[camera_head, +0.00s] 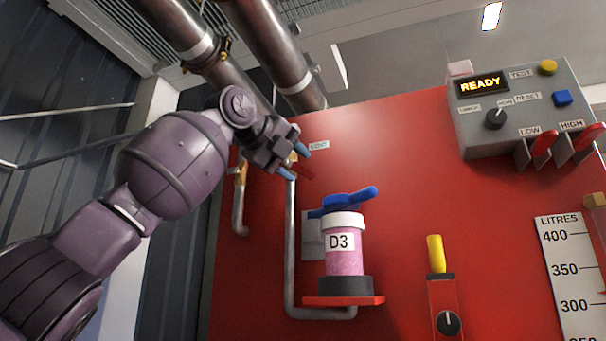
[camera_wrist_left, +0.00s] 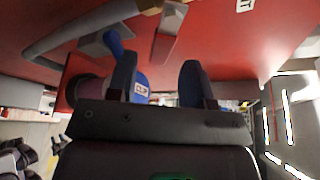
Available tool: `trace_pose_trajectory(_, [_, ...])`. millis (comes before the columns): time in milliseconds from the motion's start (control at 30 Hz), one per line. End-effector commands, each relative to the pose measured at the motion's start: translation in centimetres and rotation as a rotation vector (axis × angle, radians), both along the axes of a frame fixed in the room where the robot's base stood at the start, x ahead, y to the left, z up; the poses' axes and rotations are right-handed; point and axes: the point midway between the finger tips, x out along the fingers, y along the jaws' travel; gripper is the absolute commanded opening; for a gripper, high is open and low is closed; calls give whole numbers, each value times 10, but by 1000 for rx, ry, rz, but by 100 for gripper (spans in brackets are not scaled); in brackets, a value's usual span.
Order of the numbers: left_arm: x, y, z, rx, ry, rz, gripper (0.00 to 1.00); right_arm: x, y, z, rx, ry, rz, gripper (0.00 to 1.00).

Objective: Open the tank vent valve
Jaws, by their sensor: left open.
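The tank vent valve sits on a grey pipe by the VENT label (camera_head: 319,146) on the red panel. Its red lever (camera_head: 305,171) points down and right in the head view. The gripper hides most of the valve body in the head view. My right gripper is out of view.
Below right of the valve, a pink D3 canister (camera_head: 345,256) with a blue handle (camera_head: 344,201) stands on a red shelf (camera_head: 343,301). A control box reading READY (camera_head: 515,110), a yellow lever (camera_head: 435,253) and a litre gauge (camera_head: 567,265) are farther right. A brass-fitted pipe (camera_head: 240,200) runs left.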

Motion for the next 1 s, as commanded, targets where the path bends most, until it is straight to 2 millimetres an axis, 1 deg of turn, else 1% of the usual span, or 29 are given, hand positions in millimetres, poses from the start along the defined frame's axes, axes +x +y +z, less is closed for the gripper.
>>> trace_pose_trajectory(33, [-9, 7, 1, -1, -5, 1, 47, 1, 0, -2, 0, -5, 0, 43])
trace_pose_trajectory(200, [-32, 24, 8, -1, -3, 0, 47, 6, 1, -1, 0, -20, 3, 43])
trace_pose_trajectory(400, [-49, 36, 14, 0, -2, 0, 47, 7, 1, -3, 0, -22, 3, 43])
trace_pose_trajectory(567, [-54, 39, 15, 1, -1, 0, 47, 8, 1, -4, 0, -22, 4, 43])
trace_pose_trajectory(1000, [-53, 38, 15, -1, 0, -4, 47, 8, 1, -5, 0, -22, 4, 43])
